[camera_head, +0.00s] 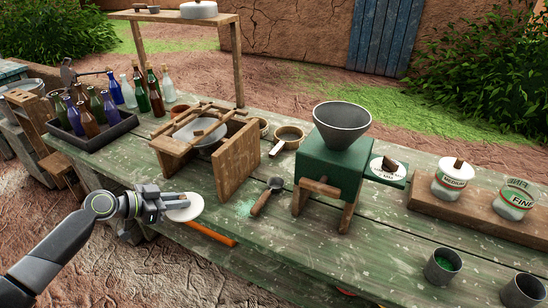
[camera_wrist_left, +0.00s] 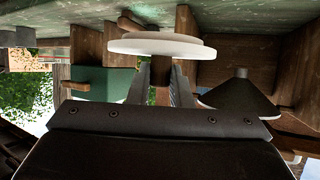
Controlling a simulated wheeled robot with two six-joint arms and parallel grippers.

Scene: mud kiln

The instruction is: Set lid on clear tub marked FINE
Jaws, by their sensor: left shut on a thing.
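My left gripper (camera_head: 163,203) is shut on the wooden knob (camera_wrist_left: 160,88) of a round white lid (camera_head: 184,207). The lid is in the air just off the near side of the green table, and it also shows in the left wrist view (camera_wrist_left: 160,47). The clear tub marked FINE (camera_head: 516,198) stands at the far right of the head view, well apart from the lid. It has a green band, and its top shows no lid with a knob. My right gripper is not in view.
A capped MEDIUM tub (camera_head: 452,180) stands beside FINE on a wooden board (camera_head: 474,213). The green mill (camera_head: 330,160), a wooden sieve frame (camera_head: 238,165) and a scoop (camera_head: 266,197) lie between. Metal cups (camera_head: 443,265) stand at front right; bottles (camera_head: 88,118) are at left.

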